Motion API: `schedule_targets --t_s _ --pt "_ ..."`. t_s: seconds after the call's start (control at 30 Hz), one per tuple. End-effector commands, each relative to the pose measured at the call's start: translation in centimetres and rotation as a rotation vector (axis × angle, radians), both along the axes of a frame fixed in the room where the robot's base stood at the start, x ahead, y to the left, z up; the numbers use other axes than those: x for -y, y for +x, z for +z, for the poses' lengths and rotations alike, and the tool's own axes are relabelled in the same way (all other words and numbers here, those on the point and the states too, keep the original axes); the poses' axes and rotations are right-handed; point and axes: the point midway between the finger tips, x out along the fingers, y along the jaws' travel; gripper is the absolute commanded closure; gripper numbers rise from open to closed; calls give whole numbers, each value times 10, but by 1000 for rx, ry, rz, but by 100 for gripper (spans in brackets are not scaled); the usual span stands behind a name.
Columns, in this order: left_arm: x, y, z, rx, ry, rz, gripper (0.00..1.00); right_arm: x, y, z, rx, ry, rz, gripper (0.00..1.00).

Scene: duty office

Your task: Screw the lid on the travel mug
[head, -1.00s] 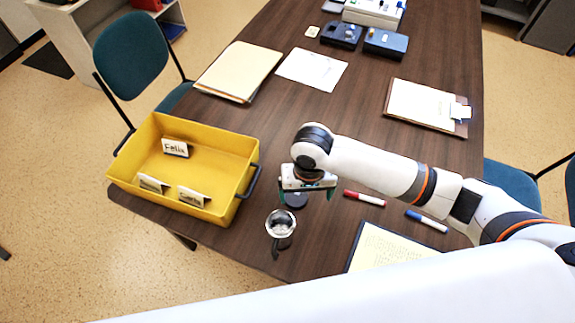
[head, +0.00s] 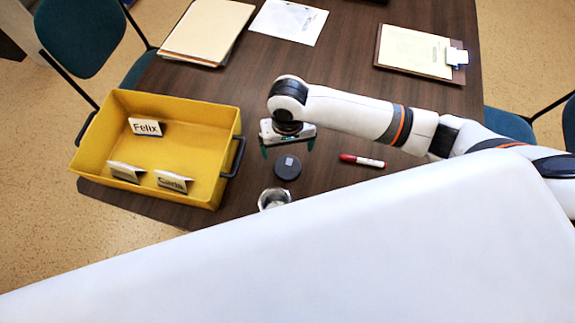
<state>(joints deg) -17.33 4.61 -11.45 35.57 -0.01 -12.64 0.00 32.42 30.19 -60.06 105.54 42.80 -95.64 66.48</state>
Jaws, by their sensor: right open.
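The travel mug (head: 267,197) stands on the table, seen from above with its open top showing. Its lower part is hidden behind a large white surface in the foreground. The dark round lid (head: 287,168) lies on the table just behind the mug and apart from it, with a small light patch on top. My right gripper (head: 288,150) is open and empty, its green-tipped fingers pointing down near the lid's far side. I cannot tell its exact height. My left gripper is not in view.
A yellow tray (head: 228,150) with name cards stands left of the mug. A red marker (head: 362,160) lies to the right. Folders (head: 205,30), a paper (head: 289,21) and a clipboard (head: 420,50) lie farther back. The table between them is clear.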

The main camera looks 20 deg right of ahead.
Motion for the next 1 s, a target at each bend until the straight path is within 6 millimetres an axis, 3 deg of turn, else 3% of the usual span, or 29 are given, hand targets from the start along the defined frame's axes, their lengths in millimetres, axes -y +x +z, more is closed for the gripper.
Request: schedule_targets --t_s 0.1,0.3,0.73,1.0 --pt "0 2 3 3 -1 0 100 0 -1 -23 -5 -2 0 7" --pt "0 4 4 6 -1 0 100 0 -1 -49 -2 -1 0 7" --pt "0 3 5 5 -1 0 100 0 -1 -56 -1 -1 0 7" --pt "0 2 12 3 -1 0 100 -1 -3 -95 -2 -2 1 7"
